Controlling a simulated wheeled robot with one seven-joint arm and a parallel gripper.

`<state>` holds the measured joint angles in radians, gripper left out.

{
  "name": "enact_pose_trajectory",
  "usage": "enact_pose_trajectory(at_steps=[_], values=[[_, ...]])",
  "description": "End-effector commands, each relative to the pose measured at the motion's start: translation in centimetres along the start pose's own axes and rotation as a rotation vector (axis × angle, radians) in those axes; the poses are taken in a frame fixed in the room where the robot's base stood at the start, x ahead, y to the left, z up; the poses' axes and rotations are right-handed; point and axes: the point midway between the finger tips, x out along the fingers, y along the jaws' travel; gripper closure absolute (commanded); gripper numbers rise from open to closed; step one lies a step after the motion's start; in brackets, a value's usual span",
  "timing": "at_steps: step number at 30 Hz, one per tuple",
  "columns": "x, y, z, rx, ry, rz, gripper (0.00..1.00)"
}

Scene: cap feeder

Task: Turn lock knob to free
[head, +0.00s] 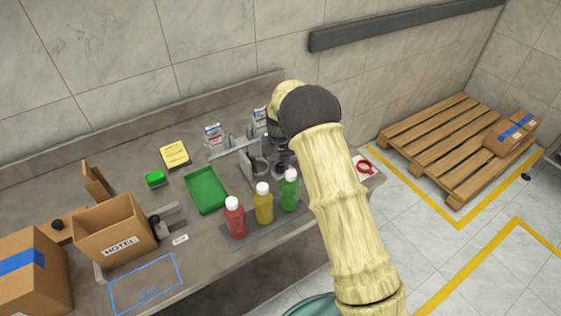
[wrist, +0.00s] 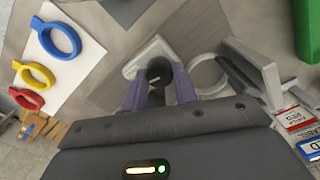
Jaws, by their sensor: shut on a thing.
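In the wrist view, the lock knob (wrist: 155,75) is a small dark knob with a short white mark on its face. It sits in a pale grey angled bracket (wrist: 150,50). My gripper (wrist: 158,88) is shut on the knob, with one purple-grey finger on each side. In the head view, my arm covers most of my gripper and the knob. The grey feeder frame (head: 246,172) shows there just left of my arm, and a pale ring (wrist: 207,75) stands right of the knob in the wrist view.
Red (head: 235,218), yellow (head: 264,204) and green (head: 290,191) bottles stand in front of the feeder. A green tray (head: 206,188) lies to the left. Blue (wrist: 53,38), yellow (wrist: 37,76) and red (wrist: 26,98) rings lie left of my gripper. Small cartons (head: 213,137) stand behind.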

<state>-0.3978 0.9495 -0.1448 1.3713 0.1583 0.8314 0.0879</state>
Motion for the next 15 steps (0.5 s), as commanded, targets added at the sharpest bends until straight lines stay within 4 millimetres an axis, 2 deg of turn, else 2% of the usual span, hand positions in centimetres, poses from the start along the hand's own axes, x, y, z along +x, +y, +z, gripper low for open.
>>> enact_pose_trajectory(at_steps=[6,15], values=[[-0.09,0.17,0.07,0.172,-0.003,0.003,0.94],[-0.04,0.10,0.08,0.303,-0.003,0.002,0.94]])
